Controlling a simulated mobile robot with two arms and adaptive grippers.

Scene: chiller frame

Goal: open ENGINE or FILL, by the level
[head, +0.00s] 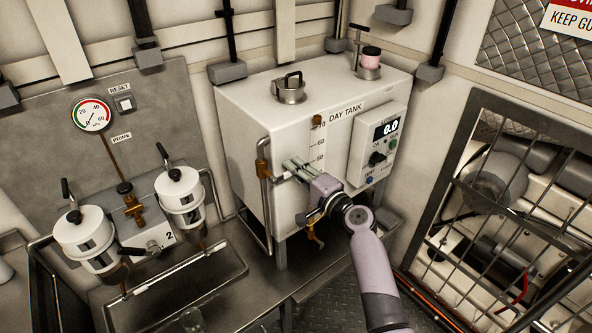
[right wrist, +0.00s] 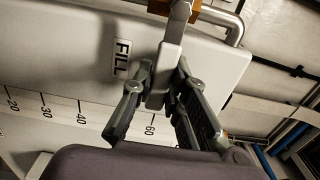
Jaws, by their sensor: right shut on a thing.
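The white DAY TANK (head: 245,120) stands on the bench, with a level scale (head: 319,142) on its front. A brass valve (head: 263,168) with a pipe sits at the tank's left front edge. The FILL label (right wrist: 122,58) shows beside a grey lever (right wrist: 166,72) in the right wrist view. My right gripper (head: 294,168) is at this lever; its fingers (right wrist: 163,95) are shut on the lever's end. Another brass valve (head: 314,236) is low on the tank, partly behind my arm; I cannot read an ENGINE label. My left gripper is not in view.
A control box (head: 378,145) on the tank reads 0.0. Two white filter housings (head: 84,232) and a gauge (head: 91,115) are at left. A barred guard (head: 500,210) stands at right. A glass (head: 192,320) is at the lower front.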

